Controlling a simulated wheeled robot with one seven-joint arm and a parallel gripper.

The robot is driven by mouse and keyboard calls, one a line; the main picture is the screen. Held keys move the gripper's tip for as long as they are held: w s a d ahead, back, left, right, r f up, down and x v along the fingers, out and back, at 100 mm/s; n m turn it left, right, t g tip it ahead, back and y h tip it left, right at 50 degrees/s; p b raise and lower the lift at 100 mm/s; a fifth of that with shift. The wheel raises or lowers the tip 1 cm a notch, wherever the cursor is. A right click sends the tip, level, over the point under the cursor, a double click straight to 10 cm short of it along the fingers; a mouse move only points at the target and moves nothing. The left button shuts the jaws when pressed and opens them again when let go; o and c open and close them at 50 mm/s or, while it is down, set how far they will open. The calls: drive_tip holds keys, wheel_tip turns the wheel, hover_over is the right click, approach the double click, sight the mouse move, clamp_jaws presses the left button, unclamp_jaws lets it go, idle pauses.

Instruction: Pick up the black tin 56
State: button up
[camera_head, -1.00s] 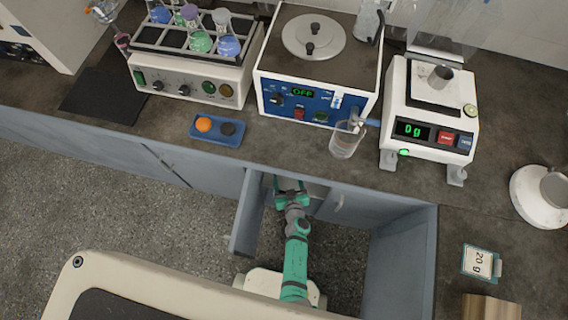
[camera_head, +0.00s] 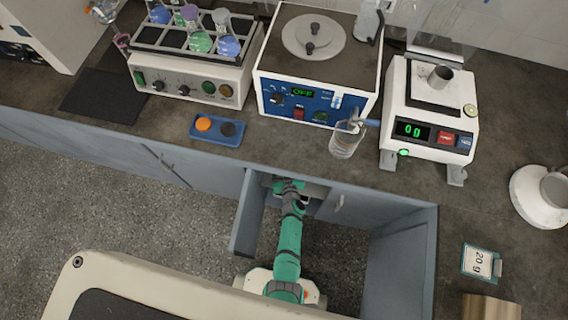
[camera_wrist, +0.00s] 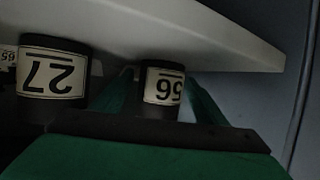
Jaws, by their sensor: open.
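The black tin 56 (camera_wrist: 162,92) shows in the wrist view with its pale label upside down. It stands between the two green fingers of my gripper (camera_wrist: 160,100), which are apart; I cannot tell whether either touches it. In the head view, my gripper (camera_head: 288,185) reaches into the open cabinet under the bench, partly hidden by the bench edge. The tin cannot be made out there.
A black tin 27 (camera_wrist: 53,80) stands just left of tin 56, with part of another label at the far left edge. A pale shelf (camera_wrist: 190,35) runs close by the tins. The open cabinet door (camera_head: 247,215) stands left of my arm.

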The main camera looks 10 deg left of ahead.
drive_tip(key=c, duration=1.2)
drive_tip(key=shift+r, duration=0.15)
